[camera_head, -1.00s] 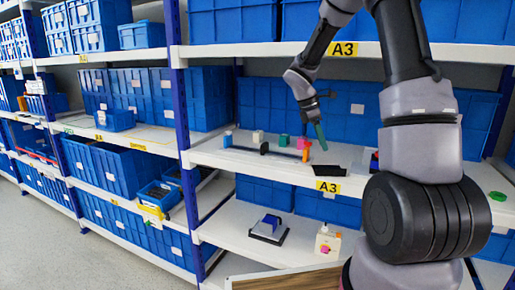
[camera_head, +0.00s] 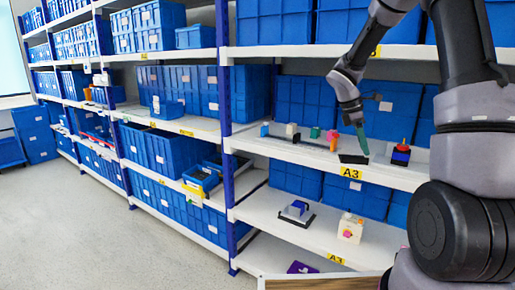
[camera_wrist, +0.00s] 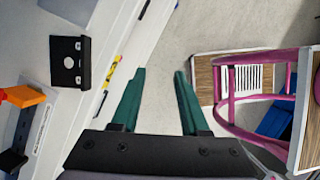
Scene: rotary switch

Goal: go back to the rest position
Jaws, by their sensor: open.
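My gripper (camera_head: 361,139) has two teal fingers and hangs at the front of the middle A3 shelf (camera_head: 262,146). In the wrist view my gripper (camera_wrist: 160,73) is open, with only grey floor between its fingers. The rotary switch cannot be told for sure. A black plate (camera_head: 353,159) lies at the shelf's front edge just below the fingers, apart from them as far as I can tell. In the wrist view a black square plate (camera_wrist: 70,62) with a round spot sits left of the fingers.
A red, blue and black block (camera_head: 401,154) stands right of the black plate. Small coloured pieces, one pink (camera_head: 331,135), sit to the left. Blue bins (camera_head: 302,103) line the shelf's back. A pink-framed piece of furniture (camera_wrist: 228,85) stands right of the fingers. Floor (camera_head: 70,220) at left is clear.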

